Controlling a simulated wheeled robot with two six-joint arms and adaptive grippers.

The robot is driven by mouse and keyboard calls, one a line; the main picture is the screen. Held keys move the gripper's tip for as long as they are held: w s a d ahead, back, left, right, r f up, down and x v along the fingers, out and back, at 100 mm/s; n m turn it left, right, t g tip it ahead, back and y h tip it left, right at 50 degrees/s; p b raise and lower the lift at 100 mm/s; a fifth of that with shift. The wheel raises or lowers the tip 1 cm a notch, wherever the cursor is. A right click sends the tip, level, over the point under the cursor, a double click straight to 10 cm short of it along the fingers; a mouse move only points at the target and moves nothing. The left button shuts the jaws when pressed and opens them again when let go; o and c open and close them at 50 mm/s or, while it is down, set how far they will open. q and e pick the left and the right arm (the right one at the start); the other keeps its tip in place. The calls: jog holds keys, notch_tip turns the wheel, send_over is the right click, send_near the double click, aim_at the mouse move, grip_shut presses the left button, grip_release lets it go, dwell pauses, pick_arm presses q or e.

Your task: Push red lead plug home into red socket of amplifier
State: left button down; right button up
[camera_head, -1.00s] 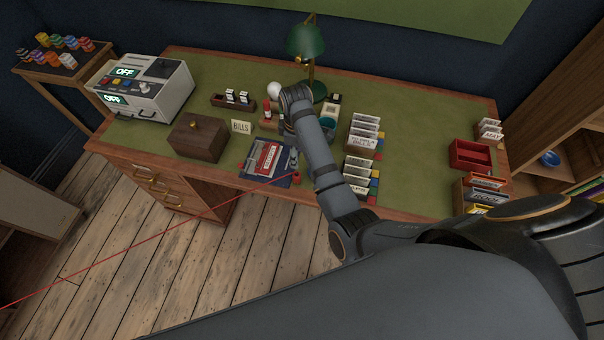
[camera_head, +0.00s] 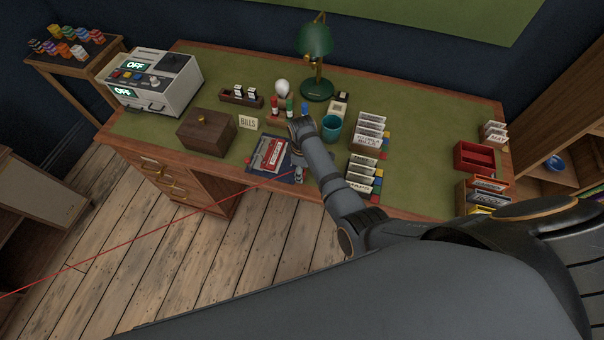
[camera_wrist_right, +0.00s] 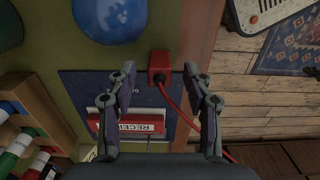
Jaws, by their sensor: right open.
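A red block (camera_wrist_right: 158,62) with a dark round end lies near the desk's front edge in the right wrist view, and a red cable (camera_wrist_right: 178,108) runs from it. I take it for the lead plug. My right gripper (camera_wrist_right: 159,76) is open, with one fingertip on each side of the block; contact cannot be told. In the head view the gripper (camera_head: 298,168) is low over the desk front and hides the block. A white box (camera_head: 152,82) with OFF displays stands at the desk's left end, perhaps the amplifier; no red socket is clear. My left gripper is out of view.
A teal cup (camera_head: 332,127), pens and card holders (camera_head: 367,135) crowd the desk. A wooden box (camera_head: 206,132) stands to the left. The cable crosses above the floor (camera_head: 130,270).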

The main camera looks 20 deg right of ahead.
grip_shut()
dwell(0.3)
